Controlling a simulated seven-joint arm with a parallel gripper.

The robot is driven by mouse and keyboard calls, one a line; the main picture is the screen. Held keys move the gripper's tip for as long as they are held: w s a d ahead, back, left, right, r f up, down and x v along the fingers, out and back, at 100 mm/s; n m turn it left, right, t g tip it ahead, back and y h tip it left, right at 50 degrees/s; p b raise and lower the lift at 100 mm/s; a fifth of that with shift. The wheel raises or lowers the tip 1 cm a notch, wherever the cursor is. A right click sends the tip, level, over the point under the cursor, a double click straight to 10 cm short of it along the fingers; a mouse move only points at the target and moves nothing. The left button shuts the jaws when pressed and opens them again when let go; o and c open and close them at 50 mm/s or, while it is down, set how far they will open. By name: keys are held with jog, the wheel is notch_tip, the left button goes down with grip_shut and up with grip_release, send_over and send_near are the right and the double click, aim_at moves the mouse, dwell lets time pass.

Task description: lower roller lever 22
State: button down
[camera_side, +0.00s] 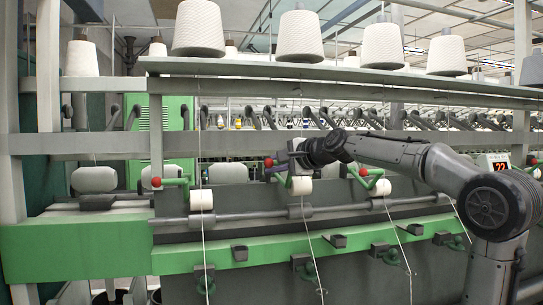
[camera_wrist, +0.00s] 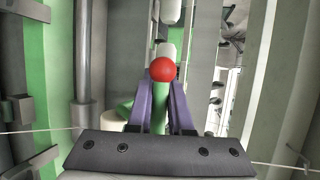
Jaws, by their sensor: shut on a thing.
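The roller lever is green with a red ball tip (camera_side: 268,163) and is the middle one in the side view. In the wrist view its red ball (camera_wrist: 162,69) and green stem (camera_wrist: 163,112) show between two purple fingers. My gripper (camera_wrist: 162,92) is shut on the lever, with the ball just past the fingertips. In the side view my gripper (camera_side: 274,168) reaches in from the right at the lever. A red display (camera_side: 487,165) at the right reads 22.
Similar red-tipped levers stand to the left (camera_side: 157,182) and right (camera_side: 364,172). White yarn cones (camera_side: 299,36) line the shelf above. Thin yarns run down past the rollers in front of the green rail (camera_side: 200,255). A yarn also crosses low in the wrist view.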

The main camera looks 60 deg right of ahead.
jog(key=shift+s+a, duration=0.3)
dwell(1.2)
jog(key=c, duration=1)
grip_release()
jog(key=shift+o, duration=0.8)
jog(key=shift+f, duration=0.2)
jog(key=s+a+f, duration=0.2)
jog(key=s+f, duration=0.1)
jog(key=s, duration=0.3)
jog(key=s+a+f, duration=0.2)
jog(key=s+f, duration=0.2)
jog(key=s, duration=0.3)
jog(key=shift+s+a, duration=0.15)
jog(key=shift+a, duration=0.2)
